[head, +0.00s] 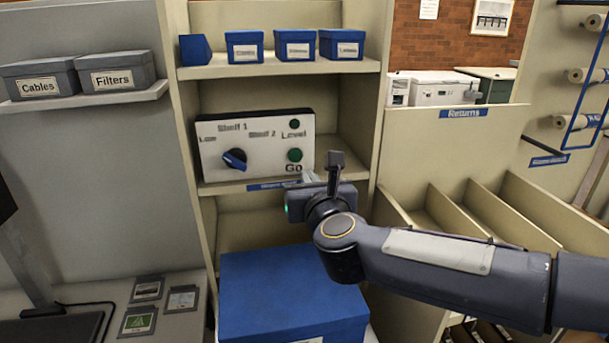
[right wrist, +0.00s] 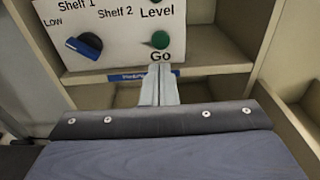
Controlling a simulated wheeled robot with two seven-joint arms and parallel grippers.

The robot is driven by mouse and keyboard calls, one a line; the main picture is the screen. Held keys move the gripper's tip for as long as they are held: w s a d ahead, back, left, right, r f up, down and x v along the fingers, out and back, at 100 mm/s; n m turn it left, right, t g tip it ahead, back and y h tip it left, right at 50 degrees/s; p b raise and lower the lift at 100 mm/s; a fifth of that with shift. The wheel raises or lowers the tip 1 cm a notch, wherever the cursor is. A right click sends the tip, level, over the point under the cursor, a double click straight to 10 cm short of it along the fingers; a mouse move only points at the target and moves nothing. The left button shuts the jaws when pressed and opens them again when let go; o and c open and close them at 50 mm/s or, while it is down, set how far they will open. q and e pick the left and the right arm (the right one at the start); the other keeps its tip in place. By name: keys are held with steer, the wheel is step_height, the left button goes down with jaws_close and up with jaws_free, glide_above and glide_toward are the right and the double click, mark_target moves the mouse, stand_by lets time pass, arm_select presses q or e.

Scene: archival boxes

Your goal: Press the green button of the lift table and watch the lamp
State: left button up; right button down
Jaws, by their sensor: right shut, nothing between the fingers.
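A white control panel (head: 262,140) stands on the middle shelf. It has a green Go button (head: 294,155) low on its right side, which also shows in the right wrist view (right wrist: 160,40). The Level lamp (head: 294,124) above the button is dark green and looks unlit. A blue rotary knob (head: 235,159) sits at the panel's lower left. My right gripper (head: 308,177) is shut and empty, just below and in front of the button. In the right wrist view its closed fingertips (right wrist: 160,69) lie below the button, apart from it. My left gripper is out of view.
A large blue box (head: 285,295) stands below the panel, beneath my right arm. Shelf side walls (head: 364,100) flank the panel. Small blue boxes (head: 294,45) line the shelf above. Open Returns compartments (head: 460,210) lie on the right.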

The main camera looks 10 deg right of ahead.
steer(key=shift+s, duration=0.95)
steer(key=shift+r, duration=0.1)
steer(key=s+d+f+n+g+y+p, duration=0.1)
steer(key=s+f+n+g, duration=0.3)
steer(key=s+n, duration=0.5)
steer(key=s+d+f+n+g+y+p, duration=0.1)
steer(key=s+d+f+n+g, duration=0.2)
steer(key=s+f+n, duration=0.5)
steer(key=s+d+f+n+g+y+p, duration=0.1)
steer(key=s+d+f+n+g, duration=0.3)
steer(key=s+n, duration=0.6)
step_height(320, 180, down, 2)
steer(key=n, duration=0.7)
steer(key=shift+s+g+y, duration=0.3)
steer(key=shift+s+y, duration=0.1)
stand_by(3.0)
